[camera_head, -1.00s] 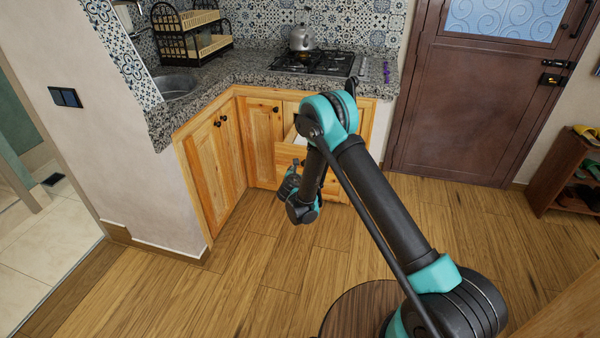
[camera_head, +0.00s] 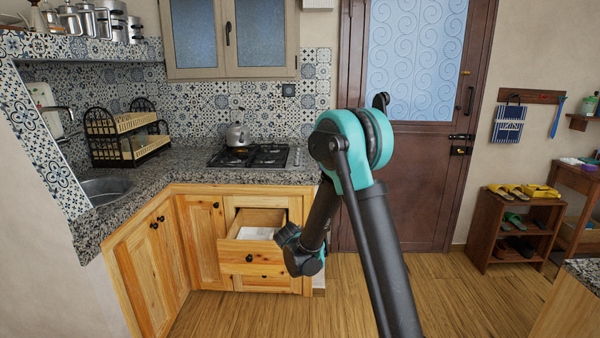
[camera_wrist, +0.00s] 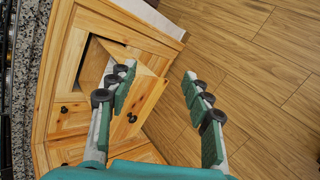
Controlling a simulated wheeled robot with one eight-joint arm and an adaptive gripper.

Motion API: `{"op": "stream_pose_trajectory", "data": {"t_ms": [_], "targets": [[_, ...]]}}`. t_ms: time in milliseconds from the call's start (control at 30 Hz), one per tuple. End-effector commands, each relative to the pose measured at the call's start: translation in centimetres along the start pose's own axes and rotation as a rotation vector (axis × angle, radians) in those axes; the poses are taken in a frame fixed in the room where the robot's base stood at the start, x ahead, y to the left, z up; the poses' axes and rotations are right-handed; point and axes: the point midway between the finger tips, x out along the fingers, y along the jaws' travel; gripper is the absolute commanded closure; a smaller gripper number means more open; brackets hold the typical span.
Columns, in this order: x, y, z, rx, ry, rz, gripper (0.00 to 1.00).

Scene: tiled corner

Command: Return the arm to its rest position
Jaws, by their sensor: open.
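My gripper (camera_wrist: 160,75) is open and empty in the wrist view, its two green-padded fingers spread wide apart with wood floor and cabinet front behind them. In the head view my black and teal arm rises from the lower middle, bends at a high elbow, and comes down to the wrist near the open drawer. The fingers are hard to make out there. The open wooden drawer (camera_head: 250,258) holds something white. Its front also shows in the wrist view (camera_wrist: 128,115). I cannot tell how close the hand is to the drawer.
A granite counter (camera_head: 190,166) carries a gas stove (camera_head: 262,156), a kettle (camera_head: 238,133) and a dish rack (camera_head: 128,140). A brown door (camera_head: 405,190) is behind the arm. A shoe rack (camera_head: 513,230) stands at right. A counter corner (camera_head: 585,272) is at the right edge. The floor between is clear.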

Motion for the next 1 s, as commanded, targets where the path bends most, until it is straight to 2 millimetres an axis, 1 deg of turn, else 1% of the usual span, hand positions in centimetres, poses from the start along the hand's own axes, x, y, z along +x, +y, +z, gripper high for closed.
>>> {"op": "stream_pose_trajectory", "data": {"t_ms": [33,200,267,400,500,667,700,767,800,900,1000], "targets": [[-1.2,-0.6,2.1,0.077,-0.003,-0.027,0.5],[-5.2,-3.5,7.4,0.358,-0.012,-0.119,0.5],[-6.7,-4.8,9.0,0.458,-0.018,-0.151,0.5],[-10.3,-8.0,12.2,0.689,-0.035,-0.223,0.5],[-12.9,-10.6,14.0,0.854,-0.052,-0.274,0.5],[-16.9,-15.1,16.0,1.117,-0.084,-0.352,0.5],[-17.9,-16.3,16.4,1.182,-0.094,-0.372,0.5],[-19.4,-18.1,16.7,1.28,-0.108,-0.401,0.5],[-20.4,-19.3,16.9,1.344,-0.118,-0.42,0.5],[-22.5,-22.1,17.0,1.494,-0.144,-0.464,0.5],[-24.1,-24.4,16.8,1.616,-0.166,-0.502,0.5]]}}
